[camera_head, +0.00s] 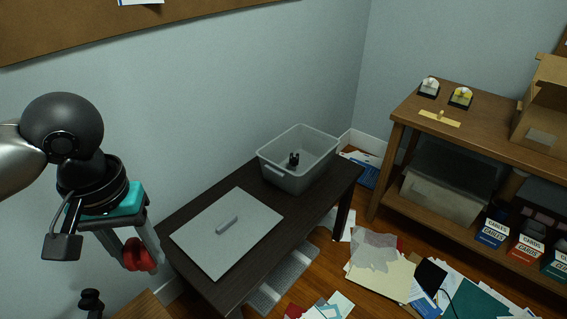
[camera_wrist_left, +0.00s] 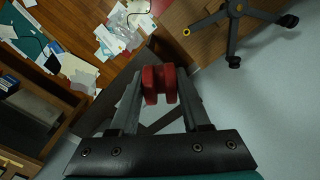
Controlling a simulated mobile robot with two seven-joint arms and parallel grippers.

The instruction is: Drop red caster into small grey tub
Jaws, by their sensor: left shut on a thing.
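My left gripper (camera_head: 139,252) is on the left in the head view, pointing down, and is shut on the red caster (camera_head: 140,257). In the left wrist view the red caster (camera_wrist_left: 160,84) sits between the two fingertips. The small grey tub (camera_head: 287,181) is an open translucent bin at the far end of the dark table. A small black object (camera_head: 294,159), likely a caster, lies inside it. The gripper is left of the tub, beside the near end of the table and apart from the tub. My right gripper is out of view.
A flat grey lid (camera_head: 248,244) with a handle lies on the dark table (camera_head: 325,193). A wooden shelf (camera_head: 480,128) at right holds a white caster (camera_head: 429,87) and a yellow caster (camera_head: 460,96). A chair base (camera_wrist_left: 235,12) shows in the wrist view. Papers litter the floor.

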